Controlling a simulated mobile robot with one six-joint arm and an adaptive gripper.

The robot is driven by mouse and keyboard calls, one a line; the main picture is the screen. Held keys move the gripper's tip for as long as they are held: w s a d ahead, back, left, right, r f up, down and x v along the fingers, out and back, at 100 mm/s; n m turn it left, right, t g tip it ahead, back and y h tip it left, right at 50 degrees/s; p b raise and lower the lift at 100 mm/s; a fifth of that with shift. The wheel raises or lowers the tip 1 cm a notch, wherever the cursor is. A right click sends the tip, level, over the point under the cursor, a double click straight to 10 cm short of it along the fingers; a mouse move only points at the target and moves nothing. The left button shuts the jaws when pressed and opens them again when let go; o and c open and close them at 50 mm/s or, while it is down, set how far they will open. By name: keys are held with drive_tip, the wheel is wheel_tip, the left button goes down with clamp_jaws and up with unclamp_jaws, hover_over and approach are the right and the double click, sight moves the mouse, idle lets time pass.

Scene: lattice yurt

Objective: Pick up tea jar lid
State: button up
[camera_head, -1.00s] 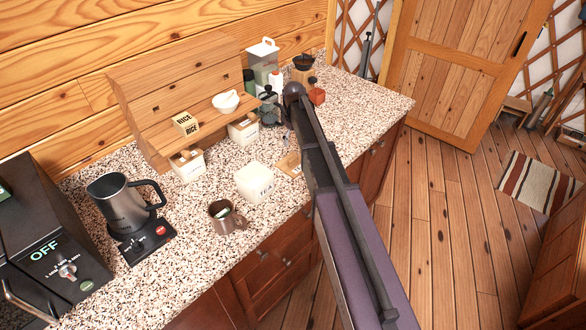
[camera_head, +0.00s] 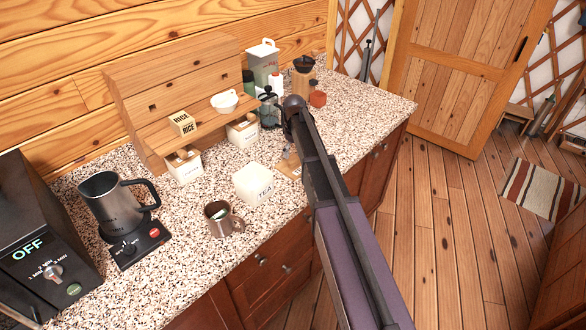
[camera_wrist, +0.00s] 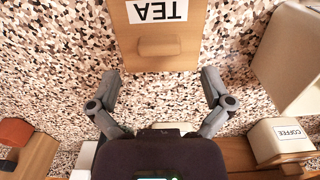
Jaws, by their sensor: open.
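The tea jar lid is a flat wooden piece with a small block handle and a TEA label, upside down in the wrist view (camera_wrist: 125,45). In the head view the lid (camera_head: 286,172) lies on the counter, partly hidden by my arm. The white tea jar (camera_head: 252,183) stands open to its left; its side shows at the upper right of the wrist view (camera_wrist: 290,60). My gripper (camera_wrist: 160,82) is open and empty, its fingers spread near the lid's lower edge in that view. I cannot tell the height between them.
A lidded coffee jar (camera_wrist: 282,138) stands near my gripper in the wrist view. A metal mug (camera_head: 222,219) and a kettle (camera_head: 117,204) stand left of the tea jar. A French press (camera_head: 268,108) and a red jar (camera_head: 317,97) stand behind. Bare counter surrounds the lid.

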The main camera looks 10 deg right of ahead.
sight(294, 160)
drive_tip(key=shift+f, duration=0.15)
wheel_tip(294, 160, down, 5)
drive_tip(key=b, duration=0.5)
drive_tip(key=shift+w, duration=0.1)
idle(0.8)
drive_tip(key=shift+a, duration=0.1)
drive_tip(key=c, duration=1.1)
